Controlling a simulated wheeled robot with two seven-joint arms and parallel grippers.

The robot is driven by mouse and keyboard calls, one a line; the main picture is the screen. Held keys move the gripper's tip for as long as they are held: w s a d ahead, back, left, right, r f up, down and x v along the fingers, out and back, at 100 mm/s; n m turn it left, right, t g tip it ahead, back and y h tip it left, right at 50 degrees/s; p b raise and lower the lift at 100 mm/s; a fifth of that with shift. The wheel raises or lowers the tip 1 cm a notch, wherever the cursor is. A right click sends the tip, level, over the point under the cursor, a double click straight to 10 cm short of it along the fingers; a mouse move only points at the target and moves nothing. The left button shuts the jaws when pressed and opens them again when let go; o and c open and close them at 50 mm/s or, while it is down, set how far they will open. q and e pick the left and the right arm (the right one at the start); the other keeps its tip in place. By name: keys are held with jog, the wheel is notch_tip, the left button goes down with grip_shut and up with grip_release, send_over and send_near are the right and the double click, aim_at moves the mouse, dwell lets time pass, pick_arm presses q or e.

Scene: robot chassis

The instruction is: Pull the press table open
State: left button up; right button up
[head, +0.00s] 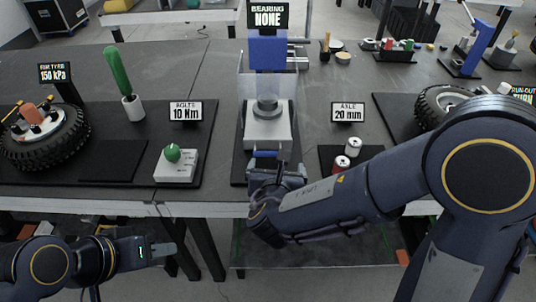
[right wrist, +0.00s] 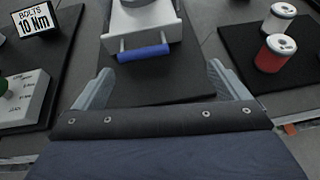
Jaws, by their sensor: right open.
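The press (head: 268,55) stands at the middle of the bench, with a blue upper body and a clear guard. Its pale press table (head: 268,128) sits low at the front and has a round grey part on top. A blue bar handle (right wrist: 143,53) on two metal posts sticks out from the table's front. My right gripper (right wrist: 160,80) is open, with its fingers spread wider than the handle. The handle lies just beyond the fingertips, between their lines, and looks untouched. My left gripper (head: 160,251) is empty, low in front of the bench; its finger gap is unclear.
A bolt tester (head: 175,167) with a green knob stands left of the press. Red and white cylinders (head: 347,153) stand on a dark mat to the right. A wheel (head: 45,135) lies at far left. My right arm crosses the bench's front edge.

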aim_at(268, 153)
jog(key=shift+a+f+n+y, duration=0.15)
jog(key=shift+a+n+y, duration=0.4)
jog(key=shift+a, duration=0.4)
jog(key=shift+w+a+f, duration=0.15)
jog(key=shift+w+a, duration=0.05)
jog(key=shift+w, duration=0.1)
jog(key=x, duration=0.7)
jog(key=shift+w+d, duration=0.1)
jog(key=shift+c, duration=0.2)
